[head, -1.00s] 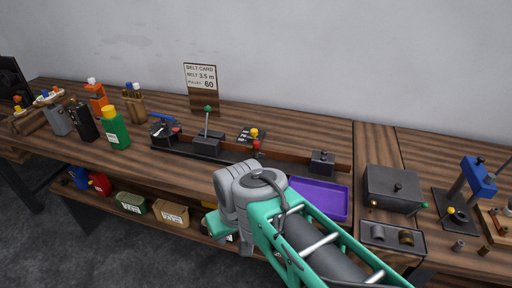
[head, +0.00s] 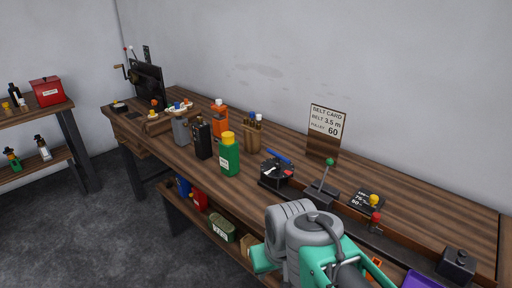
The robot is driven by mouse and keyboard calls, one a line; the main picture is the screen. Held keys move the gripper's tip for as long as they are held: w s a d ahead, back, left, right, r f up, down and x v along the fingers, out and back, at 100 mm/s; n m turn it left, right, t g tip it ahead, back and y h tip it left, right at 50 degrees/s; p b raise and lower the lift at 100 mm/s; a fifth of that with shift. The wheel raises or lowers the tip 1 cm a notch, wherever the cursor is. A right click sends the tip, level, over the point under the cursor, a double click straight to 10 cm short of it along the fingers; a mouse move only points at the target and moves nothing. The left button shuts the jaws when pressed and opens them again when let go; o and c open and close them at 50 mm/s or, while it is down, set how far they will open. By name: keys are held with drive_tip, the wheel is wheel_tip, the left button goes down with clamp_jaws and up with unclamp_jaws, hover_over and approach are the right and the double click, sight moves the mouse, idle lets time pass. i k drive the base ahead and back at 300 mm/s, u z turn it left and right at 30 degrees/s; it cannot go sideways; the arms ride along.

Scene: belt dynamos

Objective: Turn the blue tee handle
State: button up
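A blue bar (head: 278,157), which may be the blue tee handle, shows at the back edge of a round black dial unit (head: 276,174) on the bench. I cannot tell whether it is fixed to the unit or lies behind it. The dial unit has a pale pointer and a red part at its right side. My grey and teal arm (head: 312,240) is in the foreground, in front of the bench and lower right of the dial unit. The fingers of my gripper do not show.
A green bottle with a yellow cap (head: 229,155) stands left of the dial unit, with a wooden holder (head: 252,137) behind. A green-knobbed lever (head: 325,178) stands to the right. A belt card (head: 326,128) is at the back. Floor is free at left.

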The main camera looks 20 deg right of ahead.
sight(278, 157)
drive_tip(key=z, duration=0.2)
drive_tip(key=i, duration=0.55)
drive_tip(key=z, duration=0.45)
drive_tip(key=k, duration=0.35)
drive_tip(key=u, duration=1.85)
drive_tip(key=i, duration=0.9)
drive_tip(key=z, duration=0.25)
